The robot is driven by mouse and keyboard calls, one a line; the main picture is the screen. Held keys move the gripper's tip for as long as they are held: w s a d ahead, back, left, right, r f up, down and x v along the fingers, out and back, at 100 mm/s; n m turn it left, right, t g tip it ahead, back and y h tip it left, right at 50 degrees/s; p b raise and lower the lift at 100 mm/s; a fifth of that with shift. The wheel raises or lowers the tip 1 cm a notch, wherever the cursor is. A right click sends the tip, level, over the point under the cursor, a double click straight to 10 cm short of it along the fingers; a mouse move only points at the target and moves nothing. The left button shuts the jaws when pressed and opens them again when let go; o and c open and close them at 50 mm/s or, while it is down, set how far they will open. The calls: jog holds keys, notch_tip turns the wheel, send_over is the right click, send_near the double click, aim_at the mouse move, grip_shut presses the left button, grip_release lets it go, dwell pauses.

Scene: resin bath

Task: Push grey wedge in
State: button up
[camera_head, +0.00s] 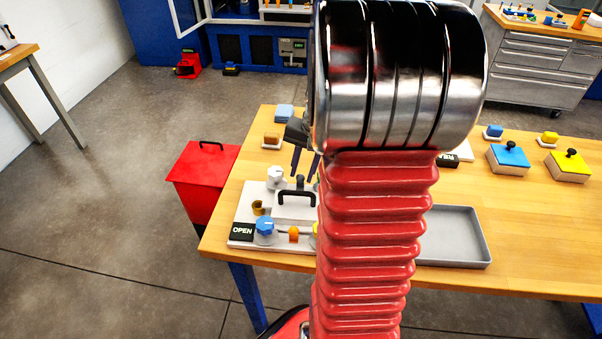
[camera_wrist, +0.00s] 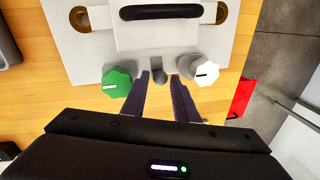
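A small dark grey piece, likely the grey wedge (camera_wrist: 159,76), sits at the near edge of the white plate (camera_wrist: 85,62) in the wrist view, between a green knob and a white knob. In the head view a dark piece, seemingly the same one (camera_head: 300,181), stands behind the black handle. My gripper (camera_wrist: 161,77) has its two fingers apart, with the grey piece showing between and just beyond the tips. Whether they touch it I cannot tell. In the head view my gripper (camera_head: 304,174) points down over the plate's far edge, partly hidden by my arm.
A lidded block with a black handle (camera_wrist: 160,12) is on the plate. Beside the wedge are the green knob (camera_wrist: 117,81) and white knob (camera_wrist: 205,72). A blue knob (camera_head: 265,224) and OPEN sign (camera_head: 242,232) are at the front. A grey tray (camera_head: 455,238) lies right.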

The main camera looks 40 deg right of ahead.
jog(key=shift+w+f, duration=0.1)
jog(key=shift+f, duration=0.45)
jog(key=shift+c, duration=0.7)
grip_shut()
